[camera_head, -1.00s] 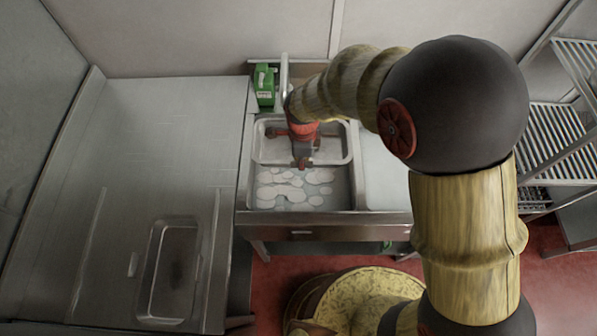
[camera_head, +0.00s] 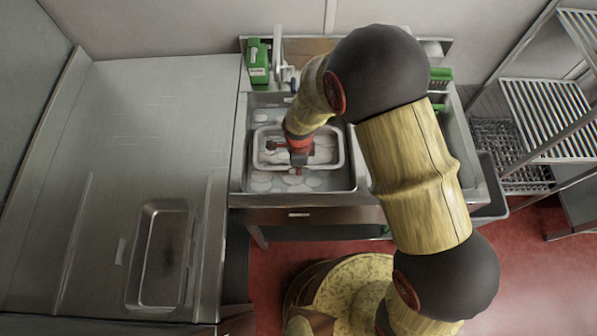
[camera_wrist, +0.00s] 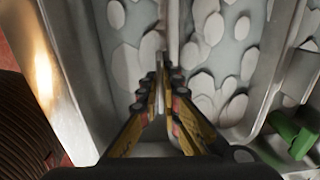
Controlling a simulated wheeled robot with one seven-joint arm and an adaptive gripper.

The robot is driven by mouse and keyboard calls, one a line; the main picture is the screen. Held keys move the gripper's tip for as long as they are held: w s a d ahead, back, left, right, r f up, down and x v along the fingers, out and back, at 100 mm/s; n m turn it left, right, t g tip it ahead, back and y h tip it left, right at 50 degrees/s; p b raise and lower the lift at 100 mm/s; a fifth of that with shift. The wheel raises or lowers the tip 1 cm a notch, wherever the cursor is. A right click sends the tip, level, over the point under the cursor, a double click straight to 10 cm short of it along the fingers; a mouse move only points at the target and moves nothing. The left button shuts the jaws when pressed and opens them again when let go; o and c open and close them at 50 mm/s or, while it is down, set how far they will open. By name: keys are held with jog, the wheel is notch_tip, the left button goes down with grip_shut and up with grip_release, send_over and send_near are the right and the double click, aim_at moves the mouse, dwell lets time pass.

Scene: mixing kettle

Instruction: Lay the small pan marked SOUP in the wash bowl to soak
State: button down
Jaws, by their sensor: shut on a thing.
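A small rectangular steel pan (camera_head: 258,148) is in the wash bowl (camera_head: 350,183), a steel sink basin with white suds on its water. The pan sits level and low, with suds showing inside its rim. I cannot read any mark on it. My gripper (camera_head: 298,170) points down at the pan's near side and is shut on its wall. In the wrist view my gripper (camera_wrist: 160,100) pinches a thin upright metal edge, with suds on both sides. I cannot tell whether the pan touches the bowl's floor.
A long steel counter (camera_head: 130,130) at the left has another rectangular pan or recess (camera_head: 160,255) near its front. A green box (camera_head: 258,62) and a tap (camera_head: 280,65) stand behind the bowl. A green thing (camera_head: 441,75) is at the back right. Wire racks (camera_head: 545,110) stand at the right.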

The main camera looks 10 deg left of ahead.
jog(key=shift+f+b, duration=0.35)
jog(key=shift+f, duration=2.5)
jog(key=shift+f, duration=0.15)
jog(key=c, duration=2)
grip_release()
notch_tip(320, 180, up, 12)
jog(key=shift+s+r+p, duration=0.1)
jog(key=shift+s+p, duration=0.05)
jog(key=shift+p, duration=0.65)
